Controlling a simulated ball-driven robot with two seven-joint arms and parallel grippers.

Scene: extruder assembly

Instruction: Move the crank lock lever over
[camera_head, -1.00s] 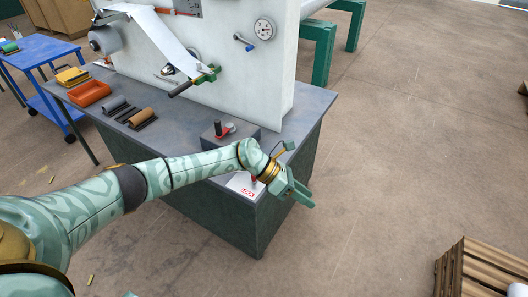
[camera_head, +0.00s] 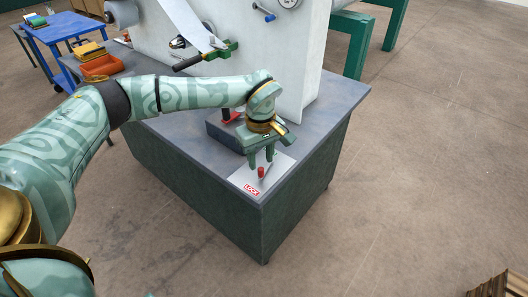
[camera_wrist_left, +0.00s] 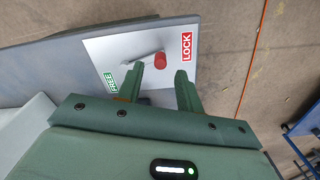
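The crank lock lever is a small lever with a red knob (camera_head: 261,172) on a pale plate (camera_head: 240,178) at the table's front corner. In the left wrist view its red knob (camera_wrist_left: 160,60) stands between a green FREE label (camera_wrist_left: 110,82) and a red LOCK label (camera_wrist_left: 186,46), nearer LOCK. In the head view the LOCK label (camera_head: 251,190) shows, but FREE does not. My left gripper (camera_head: 261,163) points down over the plate, open. In the left wrist view its fingertips (camera_wrist_left: 159,70) are either side of the knob's line; contact is unclear. My right gripper is out of view.
The grey table (camera_head: 325,105) carries a large white machine panel (camera_head: 300,60) behind my left arm. A crank with a black handle (camera_head: 187,63) sticks out from it. A dark block (camera_head: 222,132) stands behind my gripper. Open floor lies right of the table.

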